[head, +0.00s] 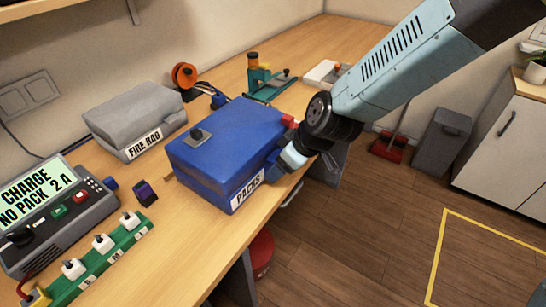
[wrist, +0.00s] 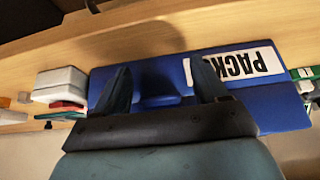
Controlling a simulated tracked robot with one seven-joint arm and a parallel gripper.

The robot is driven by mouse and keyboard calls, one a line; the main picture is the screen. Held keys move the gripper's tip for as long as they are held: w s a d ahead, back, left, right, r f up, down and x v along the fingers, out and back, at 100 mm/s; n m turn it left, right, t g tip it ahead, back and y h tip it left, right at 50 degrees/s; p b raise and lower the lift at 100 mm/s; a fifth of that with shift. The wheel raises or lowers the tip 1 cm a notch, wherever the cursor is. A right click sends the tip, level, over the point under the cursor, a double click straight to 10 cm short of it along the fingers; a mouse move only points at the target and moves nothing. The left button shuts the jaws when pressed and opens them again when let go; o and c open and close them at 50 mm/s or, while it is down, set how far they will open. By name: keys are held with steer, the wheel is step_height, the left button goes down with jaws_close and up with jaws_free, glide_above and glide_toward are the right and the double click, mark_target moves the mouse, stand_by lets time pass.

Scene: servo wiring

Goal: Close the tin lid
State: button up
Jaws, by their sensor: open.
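The blue tin (head: 222,140) stands on the wooden bench with a white PACKS label (head: 248,189) on its front. Its blue lid (head: 235,125) lies down over the body, with a dark knob on top. I cannot tell whether the lid is fully seated. My gripper (head: 277,166) is at the tin's front side, right of the label. In the wrist view my gripper (wrist: 160,75) is open, its two dark fingers spread on either side of a blue tab (wrist: 160,90) on the tin. Whether the fingers touch the tin is unclear.
A grey FIRE BAG box (head: 135,115) stands left of the tin. A charger (head: 50,215) and a green strip with white plugs (head: 100,255) are at the front left. A green-based tool (head: 262,80) and a white tray (head: 322,74) are behind. The bench's front edge is close to the tin.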

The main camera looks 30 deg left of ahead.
steer(key=shift+a, duration=0.1)
steer(key=shift+w+r, duration=0.1)
steer(key=shift+r, duration=0.05)
steer(key=v, duration=1.3)
steer(key=shift+d+r, duration=0.15)
steer(key=shift+d, duration=0.1)
stand_by(0.6)
